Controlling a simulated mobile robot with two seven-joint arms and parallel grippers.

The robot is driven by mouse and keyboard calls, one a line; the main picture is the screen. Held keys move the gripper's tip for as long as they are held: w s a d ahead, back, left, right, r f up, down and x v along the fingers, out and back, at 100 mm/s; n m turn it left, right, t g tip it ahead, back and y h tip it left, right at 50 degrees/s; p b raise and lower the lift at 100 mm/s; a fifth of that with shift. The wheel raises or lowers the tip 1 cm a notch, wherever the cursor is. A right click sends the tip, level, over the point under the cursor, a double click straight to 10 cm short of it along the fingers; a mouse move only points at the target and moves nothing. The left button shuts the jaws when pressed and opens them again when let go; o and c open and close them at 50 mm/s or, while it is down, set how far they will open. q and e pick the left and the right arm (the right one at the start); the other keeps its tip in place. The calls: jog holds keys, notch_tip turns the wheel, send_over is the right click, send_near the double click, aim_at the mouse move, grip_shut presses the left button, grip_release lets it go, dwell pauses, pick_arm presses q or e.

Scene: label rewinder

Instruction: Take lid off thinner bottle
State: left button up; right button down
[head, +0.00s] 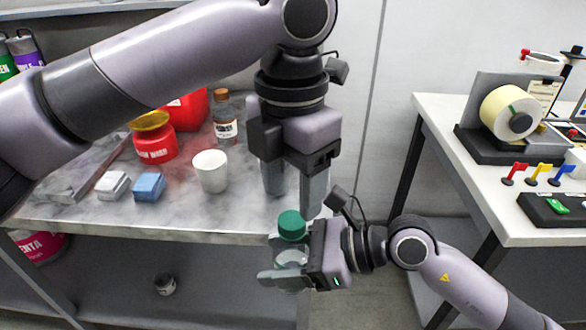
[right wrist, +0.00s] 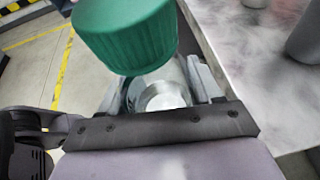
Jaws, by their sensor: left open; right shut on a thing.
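A clear bottle (head: 291,257) with a green lid (head: 292,224) is upright in front of the bench's front edge. My right gripper (head: 276,262) is shut on the bottle's body, below the lid. In the right wrist view the green lid (right wrist: 125,35) looms large at the top of the bottle, and a pale metallic round part (right wrist: 162,96) shows below it. I cannot tell if the lid is seated tightly. My left gripper (head: 294,203) points down, open and empty, its fingertips just above the lid. No label shows on this bottle.
A white table (head: 470,190) with a label roll (head: 510,112) stands at right. A floor gap lies between.

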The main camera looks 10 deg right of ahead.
aim_at(292, 220)
pick_arm(q)
notch_tip(292, 220, down, 5)
dwell(0.3)
